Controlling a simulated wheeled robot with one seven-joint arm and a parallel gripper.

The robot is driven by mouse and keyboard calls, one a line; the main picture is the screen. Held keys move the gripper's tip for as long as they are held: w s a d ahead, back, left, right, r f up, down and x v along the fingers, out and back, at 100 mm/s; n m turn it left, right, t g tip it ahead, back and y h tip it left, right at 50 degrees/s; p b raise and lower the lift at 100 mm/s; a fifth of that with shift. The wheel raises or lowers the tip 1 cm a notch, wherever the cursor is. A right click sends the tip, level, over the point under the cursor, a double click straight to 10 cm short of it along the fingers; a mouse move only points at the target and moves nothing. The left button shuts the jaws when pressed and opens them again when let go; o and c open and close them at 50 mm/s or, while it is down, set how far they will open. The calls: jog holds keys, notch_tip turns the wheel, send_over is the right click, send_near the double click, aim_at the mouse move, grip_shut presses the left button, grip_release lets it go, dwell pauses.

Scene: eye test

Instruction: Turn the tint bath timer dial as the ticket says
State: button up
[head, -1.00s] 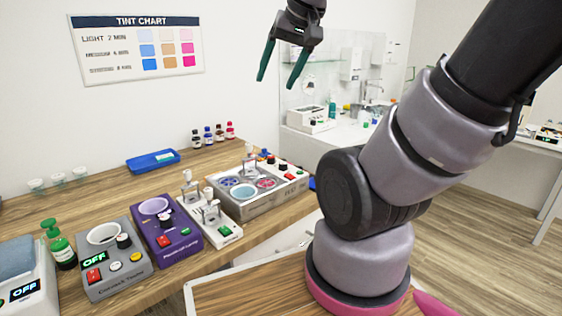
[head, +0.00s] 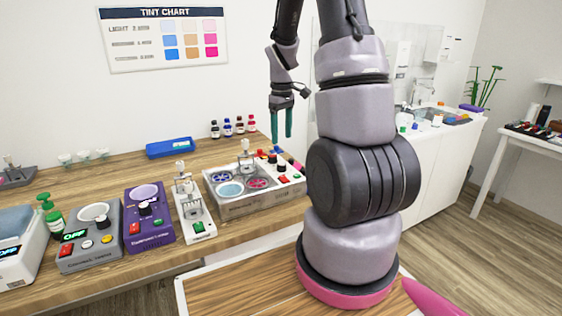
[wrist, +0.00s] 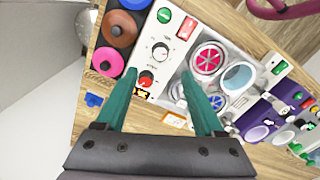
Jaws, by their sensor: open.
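The tint bath (head: 235,208) is a grey box with round coloured wells on the wooden counter. My gripper (head: 281,137) is open and empty above and behind the bath's right end. In the wrist view its teal fingers (wrist: 159,74) point at the panel, the left one close to the red knob in the picture. An orange-edged card (wrist: 173,120) lies between the fingers, its writing too small to read.
Bottles with orange, dark and pink caps (wrist: 118,29) stand close beside the panel. Green (wrist: 164,15) and red (wrist: 187,27) buttons sit near the pale dial. A purple device (head: 147,218) and a grey tester (head: 92,238) stand left. A tint chart (head: 163,38) hangs on the wall.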

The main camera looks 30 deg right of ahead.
aim_at(282, 164)
notch_tip(282, 164, down, 10)
jog(key=shift+f, duration=0.2)
dwell(0.3)
grip_shut()
jog(key=shift+m, duration=0.4)
jog(key=m, duration=0.4)
jog(key=shift+m, duration=2.2)
